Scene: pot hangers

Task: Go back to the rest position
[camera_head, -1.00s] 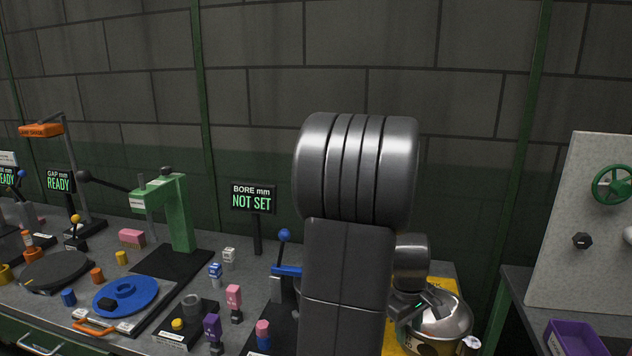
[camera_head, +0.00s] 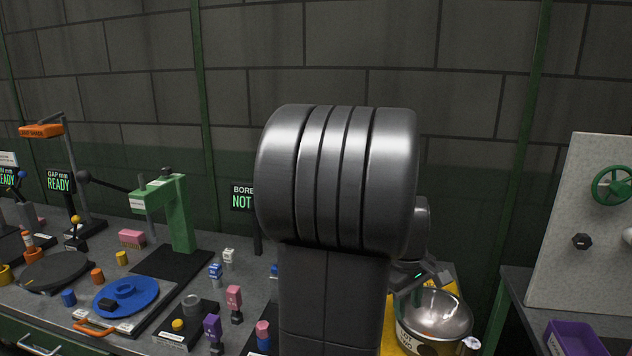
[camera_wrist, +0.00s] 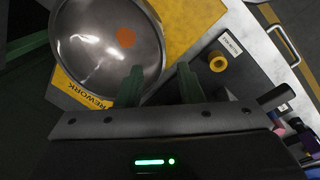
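My gripper (camera_wrist: 160,78) is open, with its two fingers apart and nothing between them. In the head view my gripper (camera_head: 425,276) is partly hidden behind my arm, above the metal bowl (camera_head: 440,312) on the right of the bench. The bowl also shows large in the wrist view (camera_wrist: 90,52), beyond the fingers. A flat orange round thing (camera_wrist: 125,37) lies inside it. The yellow mat marked REWORK (camera_wrist: 187,25) is under the bowl. My arm fills the middle of the head view.
The bench to the left holds a green press (camera_head: 180,215), a blue disc (camera_head: 138,294), and several small coloured pieces. A BORE sign (camera_head: 242,198) is partly hidden by my arm. A purple bin (camera_head: 575,338) and a pale panel (camera_head: 590,260) stand at the right.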

